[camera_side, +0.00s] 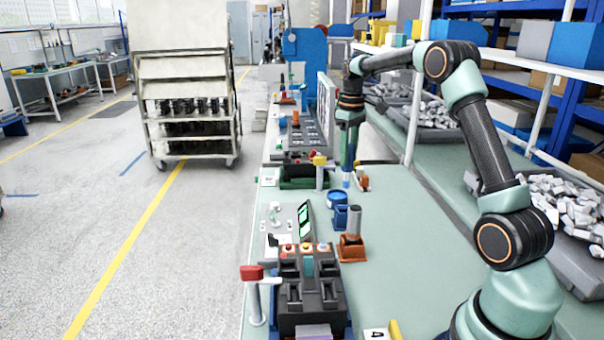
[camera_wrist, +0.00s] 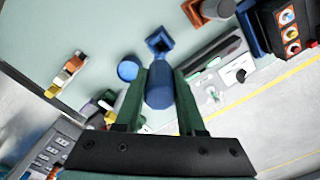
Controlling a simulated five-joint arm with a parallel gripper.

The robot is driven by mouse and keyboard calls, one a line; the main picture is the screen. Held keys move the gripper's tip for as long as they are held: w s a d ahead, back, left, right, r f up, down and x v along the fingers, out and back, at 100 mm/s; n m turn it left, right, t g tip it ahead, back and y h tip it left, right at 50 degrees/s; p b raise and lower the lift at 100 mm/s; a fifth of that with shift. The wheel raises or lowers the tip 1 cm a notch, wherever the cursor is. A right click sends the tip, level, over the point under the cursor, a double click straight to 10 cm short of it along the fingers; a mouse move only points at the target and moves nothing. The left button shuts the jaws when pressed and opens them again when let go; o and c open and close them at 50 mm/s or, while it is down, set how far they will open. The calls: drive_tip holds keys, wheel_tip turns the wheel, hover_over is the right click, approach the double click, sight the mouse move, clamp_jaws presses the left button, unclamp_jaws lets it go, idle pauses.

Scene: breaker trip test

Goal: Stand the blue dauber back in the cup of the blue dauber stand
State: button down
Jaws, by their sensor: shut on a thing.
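My gripper (camera_side: 347,160) points down over the bench and is shut on the blue dauber (camera_wrist: 158,88). In the side view the dauber's lower end (camera_side: 346,181) shows below the fingers, apparently above the bench. The blue dauber stand (camera_side: 353,219) is on the bench nearer the side camera than the gripper; it also shows in the wrist view (camera_wrist: 159,41), just beyond the dauber. The inside of its cup is not clear. A round blue pot (camera_side: 337,199) is beside the stand and also shows in the wrist view (camera_wrist: 127,68).
An orange-brown stand with a grey dauber (camera_side: 352,240) is nearer the side camera. A breaker fixture (camera_side: 308,285) and red-handled lever (camera_side: 252,272) are at the front. A small orange and white block (camera_side: 362,181) lies close by the gripper. Bench right of the stands is clear.

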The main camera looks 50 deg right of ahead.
sight(346, 187)
drive_tip(key=shift+f, duration=2.9)
drive_tip(key=shift+f, duration=3.05)
drive_tip(key=shift+c, duration=2.1)
unclamp_jaws()
wheel_tip(346, 187, up, 12)
drive_tip(key=shift+f, duration=0.1)
